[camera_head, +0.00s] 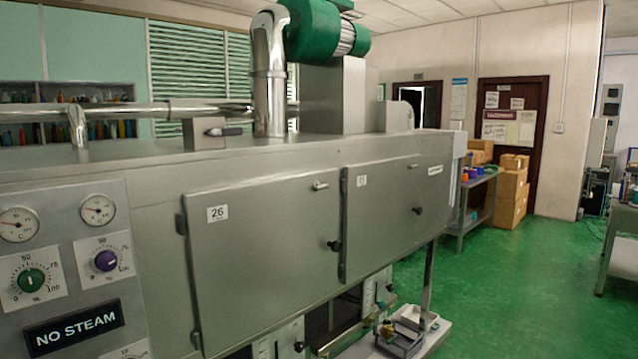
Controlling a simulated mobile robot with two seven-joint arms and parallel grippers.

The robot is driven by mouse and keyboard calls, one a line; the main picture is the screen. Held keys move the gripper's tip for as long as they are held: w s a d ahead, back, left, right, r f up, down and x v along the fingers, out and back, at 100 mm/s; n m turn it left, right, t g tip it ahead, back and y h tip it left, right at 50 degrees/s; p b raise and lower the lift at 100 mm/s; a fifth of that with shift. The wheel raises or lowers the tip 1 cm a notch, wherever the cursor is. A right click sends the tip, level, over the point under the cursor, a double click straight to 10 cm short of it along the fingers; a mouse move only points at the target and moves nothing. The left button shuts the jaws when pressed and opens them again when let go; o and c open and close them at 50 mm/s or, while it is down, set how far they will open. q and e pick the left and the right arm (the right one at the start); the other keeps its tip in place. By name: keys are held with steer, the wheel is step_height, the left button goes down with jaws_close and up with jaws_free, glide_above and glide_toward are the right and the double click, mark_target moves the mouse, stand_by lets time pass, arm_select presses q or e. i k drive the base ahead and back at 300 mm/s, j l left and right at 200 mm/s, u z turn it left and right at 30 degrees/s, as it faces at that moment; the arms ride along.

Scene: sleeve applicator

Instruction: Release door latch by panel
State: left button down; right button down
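A long grey metal machine fills the left and middle of the head view. Its control panel (130,257) at the left carries two round gauges, a green knob (31,280), a purple knob (106,260) and a black "NO STEAM" sign (74,326). Right of the panel is a shut door marked 26 (265,260), with a dark knob latch (334,246) at its right edge and a small handle (320,186) near its top right. A second shut door (385,225) follows, with its own dark knob (417,210). Neither gripper shows.
A steel pipe (268,75) and green motor (325,30) stand on top of the machine. A tray (400,335) sits low at its right end. Cardboard boxes (510,190) and a bench (470,205) stand behind. Green floor (530,290) is clear at right.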

mark_target(317, 186)
steer(key=i+l+u, duration=0.15)
steer(key=u, duration=0.85)
steer(key=i+l+u, duration=0.15)
steer(key=l+u, duration=0.5)
steer(key=l, duration=0.15)
steer(key=l+u, duration=0.15)
steer(key=l, duration=0.3)
steer(key=i+l+u, duration=0.15)
steer(key=l, duration=0.35)
steer(key=l+u, duration=0.15)
steer(key=l, duration=2.15)
steer(key=k, duration=0.05)
